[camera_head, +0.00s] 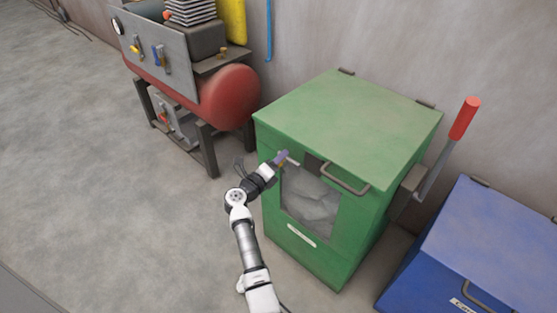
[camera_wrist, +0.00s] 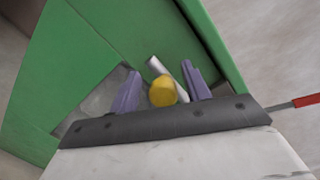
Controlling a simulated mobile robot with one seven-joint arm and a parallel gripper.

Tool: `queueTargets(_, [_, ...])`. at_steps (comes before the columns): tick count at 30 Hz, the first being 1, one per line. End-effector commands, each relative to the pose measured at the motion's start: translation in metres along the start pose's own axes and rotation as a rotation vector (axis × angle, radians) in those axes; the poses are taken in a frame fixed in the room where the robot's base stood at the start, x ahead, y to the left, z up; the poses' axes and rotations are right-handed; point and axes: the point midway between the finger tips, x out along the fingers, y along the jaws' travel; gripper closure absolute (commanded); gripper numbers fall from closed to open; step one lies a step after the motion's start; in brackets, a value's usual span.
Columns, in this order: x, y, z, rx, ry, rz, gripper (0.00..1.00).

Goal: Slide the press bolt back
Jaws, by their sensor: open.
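The green press (camera_head: 350,125) stands against the wall, with a window in its front showing pale grey wrapped contents (camera_head: 310,195). Its bolt is a thin silver rod (camera_head: 292,161) at the upper left of the front, near the lid edge. In the wrist view the bolt (camera_wrist: 155,65) shows with a yellow round knob (camera_wrist: 162,92) on it. My gripper (camera_head: 281,158) is at the bolt, its purple fingers open. In the wrist view the knob appears between the two fingers (camera_wrist: 160,74), with gaps on both sides. I cannot tell the depth between them.
A grey handle (camera_head: 345,180) is on the press front, right of the bolt. A red-gripped lever (camera_head: 464,118) rises on its right side. A blue box (camera_head: 490,245) stands at the right, and a red tank machine (camera_head: 228,97) at the left. The floor (camera_head: 90,170) at left is clear.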

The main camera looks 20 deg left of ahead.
Motion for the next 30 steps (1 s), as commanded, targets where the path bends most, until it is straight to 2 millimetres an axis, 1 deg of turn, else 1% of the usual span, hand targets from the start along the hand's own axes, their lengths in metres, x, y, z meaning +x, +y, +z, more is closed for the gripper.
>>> queueTargets(5, [-0.029, 0.002, -0.001, 0.0, -0.003, 0.002, 0.53])
queueTargets(12, [-0.085, 0.003, 0.0, 0.001, -0.004, 0.003, 0.53])
queueTargets(15, [-0.105, 0.003, 0.001, 0.001, -0.006, 0.003, 0.53])
queueTargets(18, [-0.119, 0.002, 0.0, 0.001, -0.004, 0.002, 0.53])
queueTargets(21, [-0.129, 0.001, 0.001, 0.001, -0.004, 0.002, 0.53])
queueTargets(24, [-0.134, 0.001, 0.001, 0.0, -0.003, 0.002, 0.53])
queueTargets(30, [-0.135, 0.0, 0.001, 0.0, -0.002, 0.002, 0.53])
